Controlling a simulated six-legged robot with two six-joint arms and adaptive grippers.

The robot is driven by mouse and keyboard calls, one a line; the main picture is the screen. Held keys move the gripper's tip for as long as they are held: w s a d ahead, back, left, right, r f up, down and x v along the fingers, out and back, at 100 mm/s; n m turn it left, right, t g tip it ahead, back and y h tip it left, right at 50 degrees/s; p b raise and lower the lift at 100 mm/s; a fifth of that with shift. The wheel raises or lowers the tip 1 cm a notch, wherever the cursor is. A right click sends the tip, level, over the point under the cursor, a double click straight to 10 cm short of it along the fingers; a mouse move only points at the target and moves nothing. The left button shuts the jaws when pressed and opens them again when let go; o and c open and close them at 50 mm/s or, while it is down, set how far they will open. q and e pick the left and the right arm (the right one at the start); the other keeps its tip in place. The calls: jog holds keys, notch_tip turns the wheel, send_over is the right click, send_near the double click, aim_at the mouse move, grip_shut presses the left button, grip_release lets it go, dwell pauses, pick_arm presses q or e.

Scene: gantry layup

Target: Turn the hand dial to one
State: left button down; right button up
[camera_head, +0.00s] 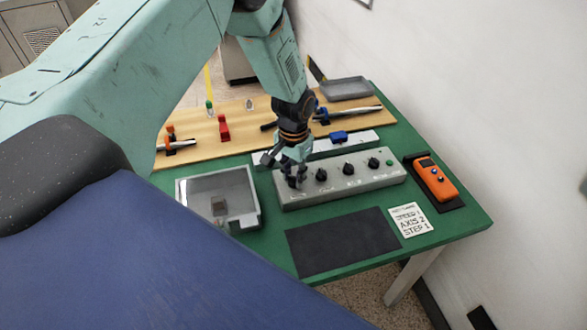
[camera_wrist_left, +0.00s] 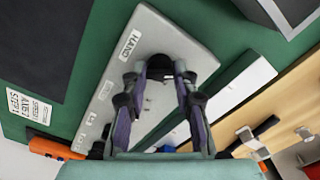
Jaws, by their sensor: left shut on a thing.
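The grey control box (camera_head: 335,188) lies on the green table with a row of black dials along its top. My left gripper (camera_head: 293,176) comes down over the leftmost dial, which it mostly hides in the head view. In the left wrist view, the gripper (camera_wrist_left: 160,76) has its fingers on either side of the black hand dial (camera_wrist_left: 159,64), beside a label reading HAND (camera_wrist_left: 129,43). It is shut on this dial. The dial's pointer and scale cannot be made out. My right gripper is not in view.
Three more dials, one of them here (camera_head: 348,168), sit to the right. A card (camera_head: 409,220) reads SPEED 1, AXIS 2, STEP 1. An orange handheld device (camera_head: 436,178) lies at right, a clear-lidded tray (camera_head: 190,203) at left, and a dark mat (camera_head: 340,242) in front.

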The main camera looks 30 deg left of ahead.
aim_at(294, 177)
pick_arm(q)
jog(key=shift+n+p, duration=0.4)
jog(key=shift+n, duration=0.5)
jog(key=c, duration=1)
grip_release()
notch_tip(294, 177, up, 12)
